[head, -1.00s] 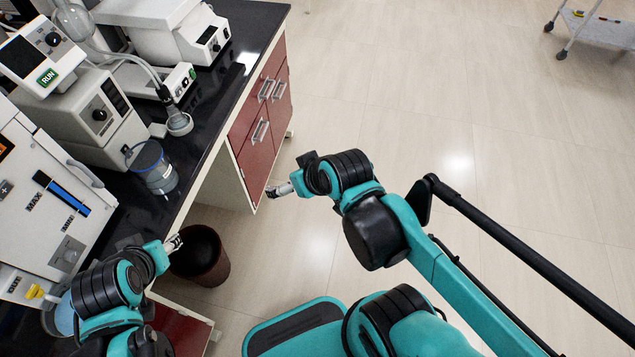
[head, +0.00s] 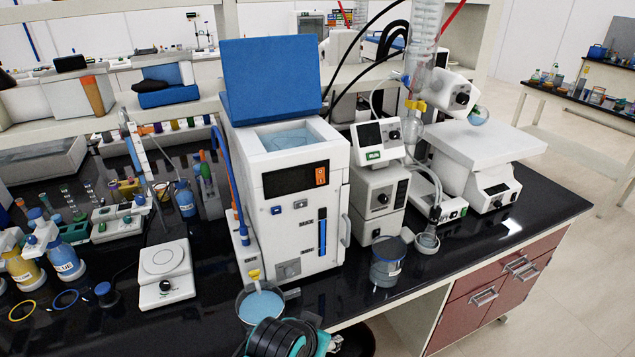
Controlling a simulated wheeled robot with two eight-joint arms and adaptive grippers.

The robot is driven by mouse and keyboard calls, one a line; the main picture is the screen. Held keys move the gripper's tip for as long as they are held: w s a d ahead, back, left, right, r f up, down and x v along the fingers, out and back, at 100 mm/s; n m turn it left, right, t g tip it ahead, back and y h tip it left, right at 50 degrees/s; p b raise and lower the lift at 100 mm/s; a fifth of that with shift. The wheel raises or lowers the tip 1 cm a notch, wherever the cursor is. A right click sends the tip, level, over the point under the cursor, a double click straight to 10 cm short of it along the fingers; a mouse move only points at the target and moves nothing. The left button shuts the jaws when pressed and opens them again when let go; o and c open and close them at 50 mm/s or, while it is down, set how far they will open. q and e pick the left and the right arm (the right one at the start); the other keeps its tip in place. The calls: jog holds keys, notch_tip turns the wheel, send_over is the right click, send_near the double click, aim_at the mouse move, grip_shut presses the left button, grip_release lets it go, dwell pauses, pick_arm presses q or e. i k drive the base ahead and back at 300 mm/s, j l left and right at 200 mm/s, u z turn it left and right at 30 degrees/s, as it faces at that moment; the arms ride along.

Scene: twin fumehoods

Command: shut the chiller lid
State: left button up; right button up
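The chiller (head: 300,215) is a white box with a dark display and a blue level strip, standing on the black bench in the middle of the head view. Its blue lid (head: 270,75) is open, standing up at the back edge of the top. The open well (head: 287,137) shows pale blue liquid. My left arm comes in at the bottom edge, in front of and below the chiller. The tip of my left gripper (head: 336,343) is small and partly cut off there, apart from the lid; its finger opening cannot be made out. My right gripper is out of view.
A bowl of blue liquid (head: 262,304) stands at the chiller's front foot, close to my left arm. A beaker (head: 387,262) and a rotary evaporator (head: 382,185) are to the right. A white hotplate (head: 165,273) is to the left. A shelf runs behind.

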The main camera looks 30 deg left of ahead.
aim_at(264, 77)
jog(key=k+j+u, duration=0.6)
jog(key=j, duration=0.35)
jog(key=i+z, duration=0.1)
jog(key=z, duration=0.6)
jog(key=i+j+z, duration=0.1)
jog(key=z, duration=0.25)
